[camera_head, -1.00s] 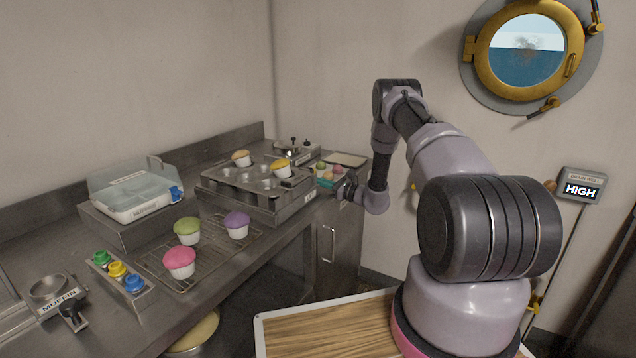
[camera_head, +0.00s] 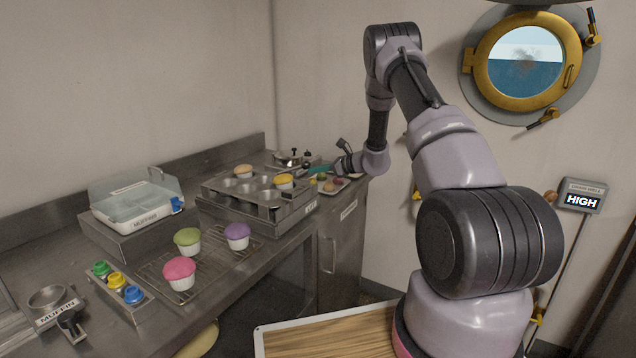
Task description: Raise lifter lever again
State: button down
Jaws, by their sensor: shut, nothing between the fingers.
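The grey muffin tin (camera_head: 222,193) sits on the metal lifter box (camera_head: 255,215) at the far end of the counter. A tan-topped muffin (camera_head: 243,171) and a yellow-topped muffin (camera_head: 284,181) stand in it. I cannot clearly make out the lifter lever; a small dark part (camera_head: 273,213) shows at the front of the box. My gripper (camera_head: 314,171) has teal fingers and is shut and empty. It points left, just beyond the right end of the tin. I cannot tell whether it touches anything.
A plate of small coloured items (camera_head: 334,190) lies below my gripper. A metal fixture with dark knobs (camera_head: 292,158) stands behind. Pink (camera_head: 179,269), green (camera_head: 187,239) and purple (camera_head: 237,232) muffins are on a wire rack (camera_head: 208,264). A display (camera_head: 581,200) reads HIGH.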

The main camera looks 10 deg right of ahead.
jog(key=shift+w+a+r+g+h, duration=0.3)
jog(key=shift+w+a+r+h, duration=0.1)
jog(key=shift+r, duration=0.65)
jog(key=shift+w+a+r+g+h, duration=0.3)
jog(key=shift+w+a+r, duration=0.1)
jog(key=shift+r, duration=0.65)
jog(key=shift+w+a+r+g+h, duration=0.3)
jog(key=shift+w+a+r, duration=0.1)
jog(key=shift+r, duration=0.65)
